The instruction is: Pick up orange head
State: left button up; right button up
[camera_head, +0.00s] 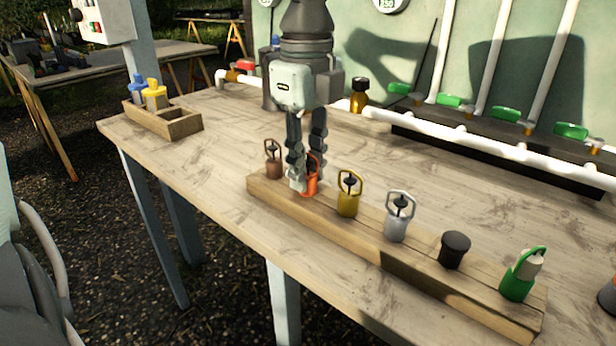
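The orange head (309,187) stands upright at the wooden rack (400,262), second from the left in the row. It is a small cup shape with a loop handle, partly hidden by the fingers. My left gripper (305,172) points straight down over it, one finger in front and the other behind its upper part. The fingers are a little apart; I cannot tell whether they grip the head. My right gripper is not in view.
Close neighbours in the row are a brown head (273,165) and a yellow head (348,200). Further right are a silver head (398,222), a black one (454,251) and a green one (519,280). White pipes (450,147) run along the back.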

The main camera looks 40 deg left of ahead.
pick_arm(q)
jog(key=shift+c, duration=0.7)
jog(key=shift+r, duration=0.15)
notch_tip(320, 180, up, 18)
jog(key=shift+r+p, duration=0.8)
jog(key=shift+r, duration=1.6)
